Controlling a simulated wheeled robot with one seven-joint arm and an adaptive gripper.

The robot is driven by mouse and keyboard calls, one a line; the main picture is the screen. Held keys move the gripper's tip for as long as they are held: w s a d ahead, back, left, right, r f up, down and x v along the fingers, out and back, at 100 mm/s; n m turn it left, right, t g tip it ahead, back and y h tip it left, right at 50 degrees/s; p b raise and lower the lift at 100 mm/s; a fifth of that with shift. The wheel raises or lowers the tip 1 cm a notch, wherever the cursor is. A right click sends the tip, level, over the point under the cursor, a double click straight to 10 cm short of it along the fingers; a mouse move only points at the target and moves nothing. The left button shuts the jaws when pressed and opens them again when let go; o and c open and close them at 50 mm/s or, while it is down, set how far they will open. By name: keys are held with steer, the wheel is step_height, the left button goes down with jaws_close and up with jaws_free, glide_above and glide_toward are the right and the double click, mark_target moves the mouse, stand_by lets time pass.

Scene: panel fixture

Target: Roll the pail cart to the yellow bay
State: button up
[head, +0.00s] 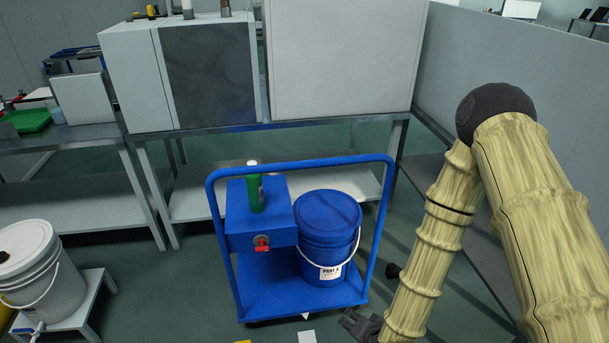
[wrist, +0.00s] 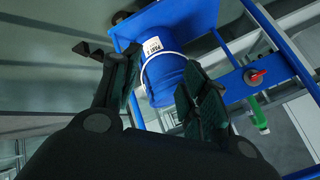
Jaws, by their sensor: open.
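The blue pail cart (head: 262,297) stands on the green floor at the middle of the head view. It has a tall looped blue handle (head: 300,162). A blue pail (head: 328,222) with a white label and wire handle sits on its deck, and shows in the wrist view (wrist: 166,78). Beside it is a blue box (head: 262,233) with a red valve, and a green bottle (head: 255,187) on top. My gripper (head: 362,325) is low at the cart's front right, apart from the handle; in the wrist view its fingers (wrist: 160,70) are spread and empty.
Yellow floor patches show at the bottom edge (head: 242,341) and far left; which is the bay I cannot tell. Metal benches (head: 270,125) stand behind the cart. A white bucket (head: 32,265) on a low stand is at left. A grey panel (head: 520,60) closes the right.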

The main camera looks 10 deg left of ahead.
steer(key=w+a+r+m+t+y+b, duration=0.2)
steer(key=w+a+r+m+t, duration=0.15)
steer(key=w+a+r, duration=0.5)
steer(key=m+t+b, duration=0.2)
steer(key=m+t, duration=0.4)
steer(key=t, duration=0.2)
glide_toward(305, 165)
steer(key=shift+y, duration=0.3)
steer(key=x, duration=0.3)
steer(key=p+x, duration=0.1)
steer(key=x, duration=0.3)
steer(key=f+p+x, duration=0.1)
steer(key=x, duration=0.3)
steer(key=shift+w+d, duration=0.2)
jaws_close()
